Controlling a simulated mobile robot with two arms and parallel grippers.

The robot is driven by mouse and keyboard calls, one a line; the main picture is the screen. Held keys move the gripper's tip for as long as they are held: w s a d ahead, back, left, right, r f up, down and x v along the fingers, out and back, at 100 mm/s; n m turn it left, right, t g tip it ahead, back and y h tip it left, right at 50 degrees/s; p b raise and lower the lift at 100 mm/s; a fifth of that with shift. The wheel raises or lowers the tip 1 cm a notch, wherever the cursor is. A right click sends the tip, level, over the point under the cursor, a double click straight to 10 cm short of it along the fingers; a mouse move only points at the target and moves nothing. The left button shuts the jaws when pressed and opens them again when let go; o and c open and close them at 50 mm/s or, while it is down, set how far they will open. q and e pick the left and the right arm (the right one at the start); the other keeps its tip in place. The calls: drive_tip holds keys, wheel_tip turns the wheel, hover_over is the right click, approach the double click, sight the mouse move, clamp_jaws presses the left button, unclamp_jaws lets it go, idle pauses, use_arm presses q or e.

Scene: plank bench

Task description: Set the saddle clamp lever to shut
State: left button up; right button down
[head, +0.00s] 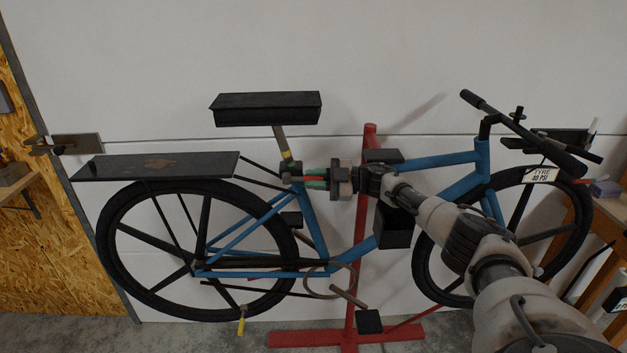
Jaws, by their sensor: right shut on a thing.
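The blue bicycle (312,225) is held upright by a red stand. Its black saddle (266,108) sits on a seat post with a yellow mark. The dark saddle clamp (290,169) is at the top of the seat tube. My right gripper (308,178) reaches in from the right and is shut at the right side of the clamp, on what seems to be the clamp lever. Red and green parts show at its fingers, which hide most of the lever, so its angle cannot be told. My left gripper is out of view.
The red stand (370,140) rises just behind my right wrist. A black rack (155,166) covers the rear wheel at left. Handlebars (525,130) and a tag reading 40 PSI (541,176) are at right. The wall above is clear.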

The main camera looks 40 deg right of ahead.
drive_tip(key=c, duration=1.1)
unclamp_jaws()
drive_tip(key=shift+o, duration=0.2)
drive_tip(key=b+v, duration=0.3)
drive_tip(key=v, duration=0.7)
drive_tip(key=shift+s+d+b, duration=0.2)
drive_tip(key=shift+d+b, duration=0.1)
drive_tip(key=shift+r, duration=0.15)
